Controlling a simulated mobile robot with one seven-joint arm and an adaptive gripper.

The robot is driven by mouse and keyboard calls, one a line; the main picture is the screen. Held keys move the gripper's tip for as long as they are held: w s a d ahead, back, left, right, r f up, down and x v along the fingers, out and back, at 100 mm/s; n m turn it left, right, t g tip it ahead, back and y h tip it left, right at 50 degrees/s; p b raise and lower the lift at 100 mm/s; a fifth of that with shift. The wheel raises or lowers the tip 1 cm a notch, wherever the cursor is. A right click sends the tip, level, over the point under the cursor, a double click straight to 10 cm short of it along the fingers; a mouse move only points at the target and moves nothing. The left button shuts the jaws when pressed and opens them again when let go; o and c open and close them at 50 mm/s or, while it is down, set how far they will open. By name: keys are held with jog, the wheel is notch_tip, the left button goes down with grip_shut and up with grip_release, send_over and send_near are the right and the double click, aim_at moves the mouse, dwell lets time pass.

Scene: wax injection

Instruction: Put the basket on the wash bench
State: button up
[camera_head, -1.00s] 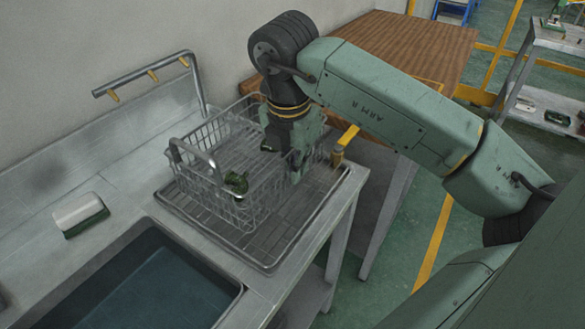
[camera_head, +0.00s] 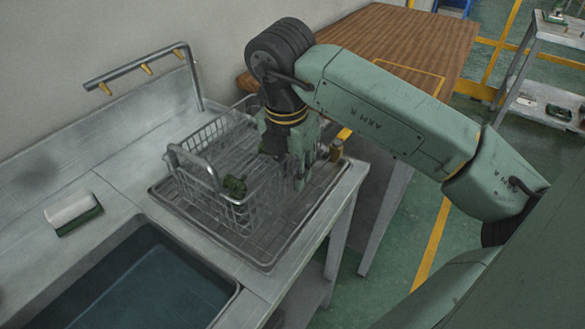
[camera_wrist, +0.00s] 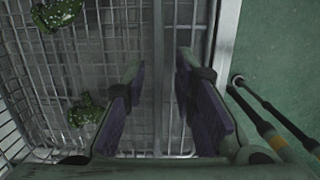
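The wire basket (camera_head: 207,197) stands upright on the slatted drain tray (camera_head: 283,243) at the right end of the grey wash bench (camera_head: 118,192). It holds dark green pieces (camera_head: 235,186), which also show in the wrist view (camera_wrist: 85,110). My gripper (camera_head: 299,176) points down at the basket's right side. In the wrist view my gripper (camera_wrist: 165,108) is open, its two dark pads apart, with grey wires showing between them. I cannot tell whether a finger touches the basket. The arm hides the basket's far right part.
A sink (camera_head: 140,275) lies left of the tray, with a white-and-green block (camera_head: 73,213) behind it. A pipe rail (camera_head: 135,70) rises at the back wall. A brown table (camera_head: 400,40) stands behind. A brass-coloured fitting (camera_head: 337,150) sits near the tray's right edge.

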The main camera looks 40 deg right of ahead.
notch_tip(320, 180, up, 12)
jog(key=a+b, duration=0.1)
jog(key=shift+s+a+b, duration=0.25)
jog(key=shift+s+b, duration=0.05)
jog(key=shift+s, duration=0.15)
dwell(2.3)
